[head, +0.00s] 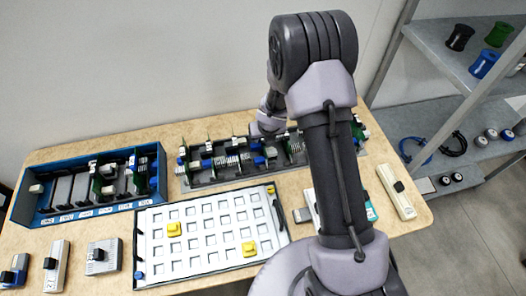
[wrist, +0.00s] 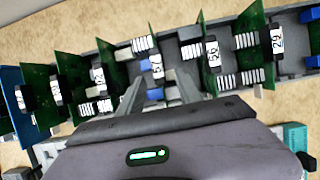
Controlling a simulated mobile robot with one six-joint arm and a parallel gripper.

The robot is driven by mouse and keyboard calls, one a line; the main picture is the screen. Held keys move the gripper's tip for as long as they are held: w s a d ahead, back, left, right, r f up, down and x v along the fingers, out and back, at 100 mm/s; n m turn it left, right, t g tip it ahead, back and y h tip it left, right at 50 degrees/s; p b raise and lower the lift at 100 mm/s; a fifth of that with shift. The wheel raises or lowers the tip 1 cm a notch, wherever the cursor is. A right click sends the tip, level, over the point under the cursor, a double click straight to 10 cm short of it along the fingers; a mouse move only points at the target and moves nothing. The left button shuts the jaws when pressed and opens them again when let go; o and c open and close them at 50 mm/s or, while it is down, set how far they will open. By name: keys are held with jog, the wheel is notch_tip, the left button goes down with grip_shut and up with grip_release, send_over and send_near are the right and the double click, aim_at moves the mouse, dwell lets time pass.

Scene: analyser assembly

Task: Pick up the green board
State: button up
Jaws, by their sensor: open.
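Several green boards with white number labels stand upright in a long grey rack (head: 215,181). In the wrist view, one green board (wrist: 153,36) labelled 57 is in front of my gripper (wrist: 158,82). The gripper is open, one finger on each side of that board's near end; I cannot tell whether they touch it. Other green boards (wrist: 205,32) stand to the right, with more (wrist: 72,75) to the left and a blue board (wrist: 15,90) at the far left. In the head view, my arm hides the gripper's fingers and part of the rack.
A blue bin (head: 60,215) with boards and modules stands at the left. A white tray (head: 205,210) with two yellow pieces (head: 249,249) lies in front of the rack. Loose modules lie along the table's front. Metal shelves (head: 430,60) stand at the right.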

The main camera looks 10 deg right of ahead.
jog(key=x, duration=0.4)
jog(key=shift+w+a+f+b, duration=0.1)
jog(key=shift+w+b, duration=0.05)
jog(key=shift+b, duration=0.2)
grip_shut()
notch_tip(320, 180, up, 18)
jog(key=p, duration=1.8)
